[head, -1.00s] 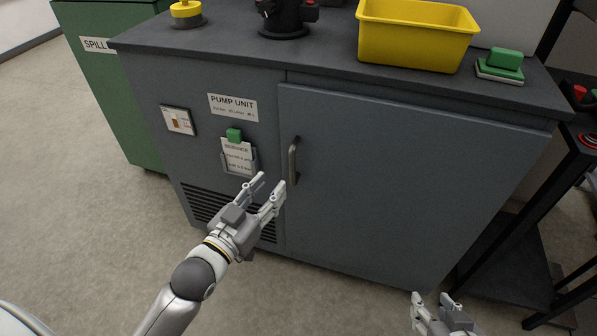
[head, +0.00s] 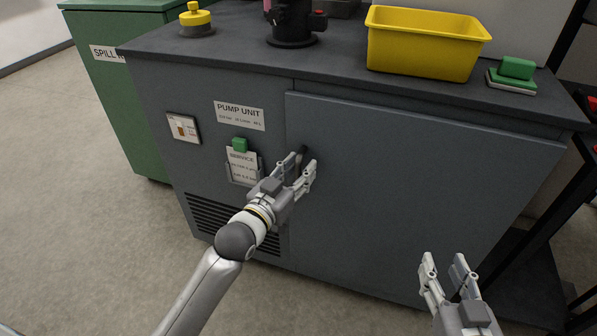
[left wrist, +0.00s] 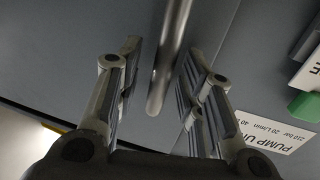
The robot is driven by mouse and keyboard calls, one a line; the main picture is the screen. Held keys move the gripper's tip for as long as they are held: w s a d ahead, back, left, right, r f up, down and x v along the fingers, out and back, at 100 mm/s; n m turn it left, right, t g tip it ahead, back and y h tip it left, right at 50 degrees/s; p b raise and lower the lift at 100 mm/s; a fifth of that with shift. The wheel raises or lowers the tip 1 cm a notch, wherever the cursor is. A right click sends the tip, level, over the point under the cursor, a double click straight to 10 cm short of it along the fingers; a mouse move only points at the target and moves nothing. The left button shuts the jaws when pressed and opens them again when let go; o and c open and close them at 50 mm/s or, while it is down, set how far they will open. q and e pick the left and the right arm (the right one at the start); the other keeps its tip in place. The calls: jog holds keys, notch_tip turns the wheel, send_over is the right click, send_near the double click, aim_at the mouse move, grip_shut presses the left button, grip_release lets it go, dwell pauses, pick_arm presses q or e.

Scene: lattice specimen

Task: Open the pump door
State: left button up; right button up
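The pump door (head: 400,190) is a grey panel on the front of the pump unit cabinet, and it looks shut. Its vertical bar handle (head: 304,153) is near the door's left edge, mostly hidden behind my left gripper (head: 301,170). In the left wrist view the handle (left wrist: 170,55) runs down between the two open fingers of the left gripper (left wrist: 160,95), with a gap to each side. My right gripper (head: 445,262) is open and empty, low in front of the cabinet's right part.
The cabinet top holds a yellow bin (head: 422,45), a green-topped block (head: 513,72), a black pump fitting (head: 291,25) and a yellow knob (head: 196,20). A service card (head: 243,167) hangs left of the handle. A green spill cabinet (head: 120,110) stands at left, a black frame at right.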

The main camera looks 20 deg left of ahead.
pick_arm(q)
grip_shut()
dwell(0.5)
